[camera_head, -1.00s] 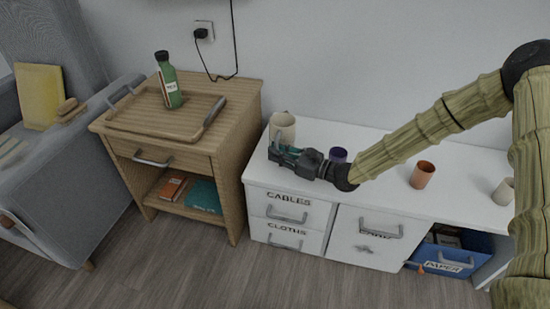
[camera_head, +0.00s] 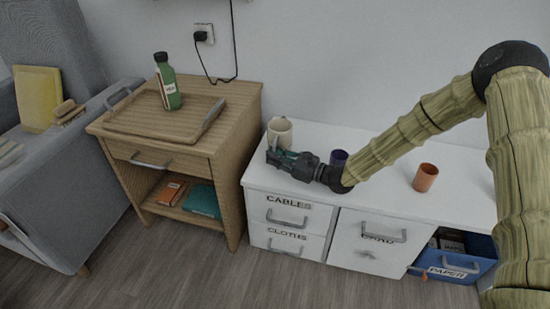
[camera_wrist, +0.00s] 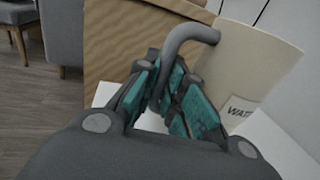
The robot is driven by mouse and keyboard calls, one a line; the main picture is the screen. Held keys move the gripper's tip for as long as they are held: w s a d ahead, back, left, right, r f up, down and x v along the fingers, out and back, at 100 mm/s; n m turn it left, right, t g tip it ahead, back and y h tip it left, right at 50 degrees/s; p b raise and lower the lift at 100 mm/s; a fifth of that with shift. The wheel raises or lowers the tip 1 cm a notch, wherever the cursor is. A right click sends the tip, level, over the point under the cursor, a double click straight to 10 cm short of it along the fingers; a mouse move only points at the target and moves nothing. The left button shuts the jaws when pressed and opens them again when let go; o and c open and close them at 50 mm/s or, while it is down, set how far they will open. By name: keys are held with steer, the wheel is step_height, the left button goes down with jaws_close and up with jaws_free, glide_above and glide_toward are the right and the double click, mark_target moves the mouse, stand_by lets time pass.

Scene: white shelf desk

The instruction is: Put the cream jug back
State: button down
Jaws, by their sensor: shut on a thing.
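The cream jug (camera_head: 281,128) is at the left end of the white desk, beside the wooden cabinet. In the wrist view the jug (camera_wrist: 250,62) shows a label starting "WAT" and a grey handle (camera_wrist: 188,34). My gripper (camera_head: 277,155) is in front of the jug. In the wrist view the teal fingers of my gripper (camera_wrist: 168,78) are shut on the jug's handle. The jug looks about upright. Its base is hidden behind my gripper, so I cannot tell whether it touches the desk top.
The wooden cabinet (camera_head: 233,112) bears a tray (camera_head: 135,122) with a green bottle (camera_head: 169,88). A blue paper drawer (camera_head: 457,262) is open.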

steer(key=shift+f, duration=0.1)
steer(key=c, duration=1.5)
jaws_free()
steer(key=shift+r, duration=0.2)
steer(key=p+v, duration=0.3)
steer(key=v, duration=0.9)
steer(key=shift+f, duration=0.1)
